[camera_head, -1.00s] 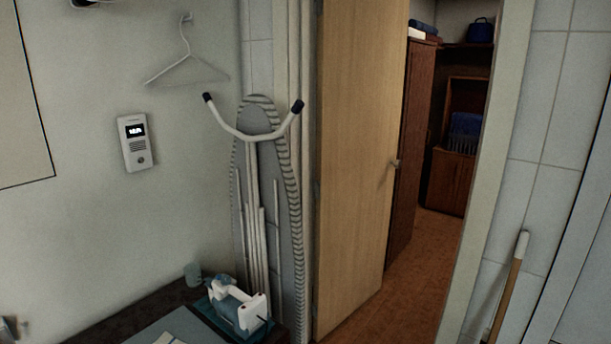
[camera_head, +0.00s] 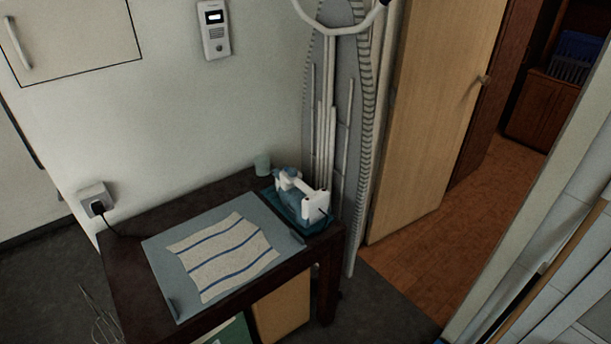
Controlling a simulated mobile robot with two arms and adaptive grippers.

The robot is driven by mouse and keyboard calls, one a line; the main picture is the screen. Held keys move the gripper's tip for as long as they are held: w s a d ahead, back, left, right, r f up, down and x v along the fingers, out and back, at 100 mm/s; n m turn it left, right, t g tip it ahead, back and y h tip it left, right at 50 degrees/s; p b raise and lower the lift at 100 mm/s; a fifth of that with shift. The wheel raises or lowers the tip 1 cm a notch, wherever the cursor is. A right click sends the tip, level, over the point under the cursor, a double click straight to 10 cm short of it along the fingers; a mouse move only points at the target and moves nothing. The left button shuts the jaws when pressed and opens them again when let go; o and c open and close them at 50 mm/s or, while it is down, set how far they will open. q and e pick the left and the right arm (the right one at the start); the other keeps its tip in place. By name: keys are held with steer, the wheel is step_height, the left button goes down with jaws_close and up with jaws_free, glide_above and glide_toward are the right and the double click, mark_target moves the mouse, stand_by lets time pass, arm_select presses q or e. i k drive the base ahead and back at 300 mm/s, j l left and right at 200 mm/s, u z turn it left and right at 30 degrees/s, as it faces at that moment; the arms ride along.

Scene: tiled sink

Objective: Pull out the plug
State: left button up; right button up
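A black plug (camera_head: 98,208) sits in a white wall socket (camera_head: 92,194) at the left, low on the pale wall, just behind the table's left end. A dark cord (camera_head: 112,230) runs from the plug to the dark table (camera_head: 128,290). A white and blue iron (camera_head: 303,193) stands on a teal base at the table's right end. Whether the cord leads to the iron is hidden. Neither of my grippers shows in the head view.
A grey pad (camera_head: 160,262) with a striped cloth (camera_head: 222,258) covers the table's middle. An ironing board (camera_head: 345,120) leans behind the table beside an open wooden door (camera_head: 425,110). A wire object (camera_head: 100,315) stands at the lower left. Dark floor lies left of the table.

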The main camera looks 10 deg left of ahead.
mark_target(98, 208)
steer(key=u, duration=1.8)
steer(key=i+j+u, duration=0.2)
steer(key=i+j, duration=0.15)
steer(key=j, duration=0.2)
steer(key=i+j+u, duration=0.2)
steer(key=i+j, duration=0.2)
steer(key=j, duration=0.15)
